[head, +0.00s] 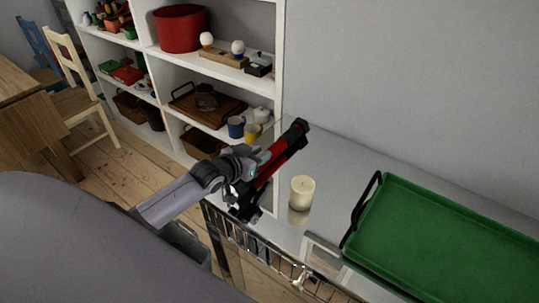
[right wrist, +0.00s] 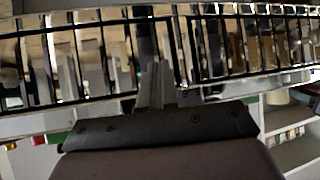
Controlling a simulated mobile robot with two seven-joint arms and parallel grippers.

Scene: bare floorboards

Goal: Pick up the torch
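The torch (head: 278,158) is red with black ends and shows in the head view at the left end of the glass-topped table. It slants from lower left to upper right. My left gripper (head: 254,172) reaches it from the left and appears shut on its body; the gripper hides part of the torch, and the finger contact is hard to see. Whether the torch is clear of the glass cannot be told for sure. My right gripper (right wrist: 158,85) shows in the right wrist view with its fingers together and nothing between them, facing the table's barred side.
A cream candle (head: 302,192) stands on the glass table (head: 340,185) close to the right of the torch. A green tray (head: 445,235) with black handles covers the table's right part. A white shelf unit (head: 279,60) with pots and cups stands behind. A wooden chair (head: 85,100) is at left.

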